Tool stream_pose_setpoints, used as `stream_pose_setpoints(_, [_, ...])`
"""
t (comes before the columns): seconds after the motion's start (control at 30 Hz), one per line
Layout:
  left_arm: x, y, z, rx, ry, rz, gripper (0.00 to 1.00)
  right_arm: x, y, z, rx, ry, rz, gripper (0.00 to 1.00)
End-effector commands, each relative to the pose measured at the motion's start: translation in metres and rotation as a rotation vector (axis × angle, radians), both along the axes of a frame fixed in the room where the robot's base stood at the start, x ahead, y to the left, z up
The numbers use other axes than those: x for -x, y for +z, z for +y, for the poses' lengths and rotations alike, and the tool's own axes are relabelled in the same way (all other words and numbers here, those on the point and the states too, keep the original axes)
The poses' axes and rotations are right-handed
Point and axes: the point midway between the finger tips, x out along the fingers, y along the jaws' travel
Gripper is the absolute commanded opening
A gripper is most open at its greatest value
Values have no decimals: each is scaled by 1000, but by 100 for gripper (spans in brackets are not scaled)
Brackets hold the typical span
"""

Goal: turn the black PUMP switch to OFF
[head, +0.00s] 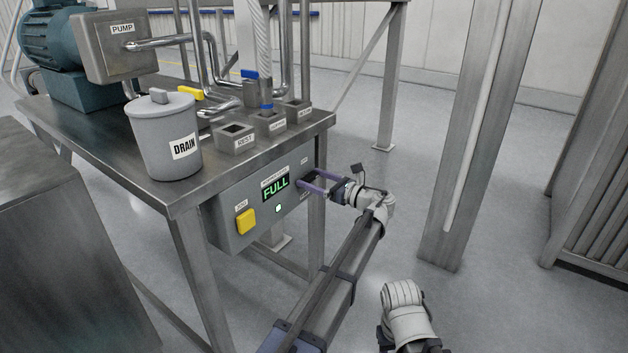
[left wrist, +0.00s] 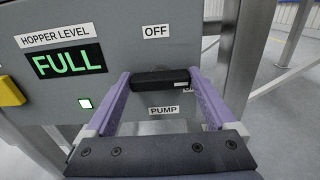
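The black PUMP switch (left wrist: 160,80) is a bar handle on the front of the grey control box (head: 228,212). In the left wrist view it lies level, with the OFF label (left wrist: 157,31) above and the PUMP label (left wrist: 163,110) below. My left gripper (left wrist: 160,77) has one purple finger at each end of the handle, and both seem to touch it. In the head view my left gripper (head: 306,180) reaches the right part of the box, and its fingers hide most of the switch. My right gripper does not show.
A yellow button (head: 245,221) and a green FULL display (head: 276,188) are left of the switch. The steel table (head: 120,145) above carries a DRAIN pot (head: 165,140), pipes and valves. A table leg stands behind the box. A grey post (head: 470,150) stands to the right.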

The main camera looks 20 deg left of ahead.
Motion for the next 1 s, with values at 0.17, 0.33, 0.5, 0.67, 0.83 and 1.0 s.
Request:
stream_pose_setpoints(0.17, [0,0,0,0,1,0,48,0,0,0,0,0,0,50])
stream_pose_setpoints(0.33, [0,0,0,0,1,0,34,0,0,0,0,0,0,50])
stream_pose_setpoints(0.5, [1,0,0,6,1,-18,34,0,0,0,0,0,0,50])
stream_pose_setpoints(0.67, [1,0,0,29,1,-80,34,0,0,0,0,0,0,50])
stream_pose_setpoints(0.83, [1,0,0,72,1,-199,34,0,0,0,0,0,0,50])
stream_pose_setpoints(1.0, [2,-1,0,127,1,-350,34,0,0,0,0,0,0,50])
